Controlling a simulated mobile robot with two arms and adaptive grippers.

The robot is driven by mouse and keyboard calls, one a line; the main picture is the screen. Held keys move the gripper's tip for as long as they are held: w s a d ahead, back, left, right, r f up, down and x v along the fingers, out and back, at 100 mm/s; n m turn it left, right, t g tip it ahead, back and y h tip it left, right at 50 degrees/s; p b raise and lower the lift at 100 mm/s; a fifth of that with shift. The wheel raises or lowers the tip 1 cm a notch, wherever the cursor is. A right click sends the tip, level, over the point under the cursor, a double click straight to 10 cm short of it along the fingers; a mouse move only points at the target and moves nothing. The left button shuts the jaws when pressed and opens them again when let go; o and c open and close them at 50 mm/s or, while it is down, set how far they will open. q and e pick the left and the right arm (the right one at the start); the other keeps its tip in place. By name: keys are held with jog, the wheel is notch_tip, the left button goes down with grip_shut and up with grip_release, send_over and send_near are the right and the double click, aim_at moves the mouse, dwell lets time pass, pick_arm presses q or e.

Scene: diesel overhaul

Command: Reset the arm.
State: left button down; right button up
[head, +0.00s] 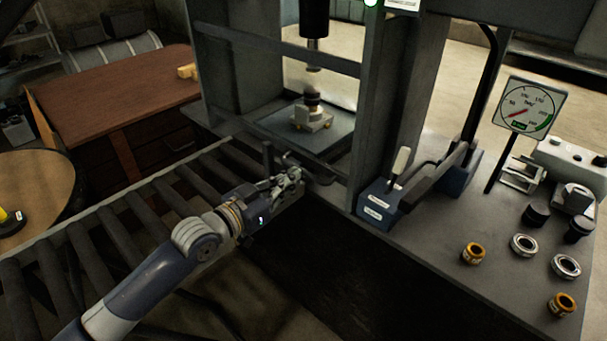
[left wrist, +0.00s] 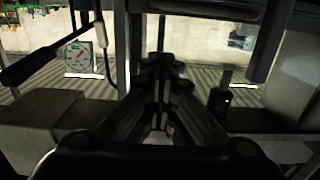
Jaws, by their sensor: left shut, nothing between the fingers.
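My left arm comes in from the lower left in the head view and reaches over the roller conveyor (head: 130,215). My left gripper (head: 297,174) is shut and empty, in front of the press frame (head: 378,110). Its closed fingers also show in the left wrist view (left wrist: 162,65). On the press bed (head: 335,130) stands a small light block (head: 312,120) with a dark part on top, below the press ram (head: 314,55). The gripper is apart from that block, nearer to me. My right gripper is not in view.
A bench (head: 420,240) at the right carries a lever unit (head: 380,205), a gauge (head: 530,105), several rings and dark cylinders. A brown desk (head: 120,90) stands at the back left. A round table (head: 35,190) is at the left edge. The gauge also shows in the left wrist view (left wrist: 80,57).

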pick_arm(q)
jog(key=s+a+f+n+g+y, duration=0.2)
jog(key=s+f+g+y, duration=0.25)
jog(key=s+f, duration=1)
jog(key=s+a+f+n+g+y, duration=0.1)
jog(key=s+a+f+g+y, duration=0.2)
jog(key=s, duration=0.4)
jog(key=s+a+f+n+g+y, duration=0.1)
jog(key=s+a+f+n, duration=0.1)
jog(key=s+a, duration=0.35)
jog(key=s+a+f+n+g+y, duration=0.1)
jog(key=s+a+f+g+y, duration=0.15)
jog(key=s, duration=0.65)
jog(key=s+f+x, duration=0.1)
jog(key=s+x, duration=0.2)
jog(key=x, duration=0.9)
jog(key=s+x, duration=0.3)
jog(key=x, duration=0.9)
jog(key=s+a+f+g, duration=0.1)
jog(key=s+a+f, duration=0.1)
jog(key=s+f, duration=1.5)
jog(key=shift+s+f+m+g, duration=0.15)
jog(key=shift+f+m+g, duration=0.25)
jog(key=shift+f, duration=0.3)
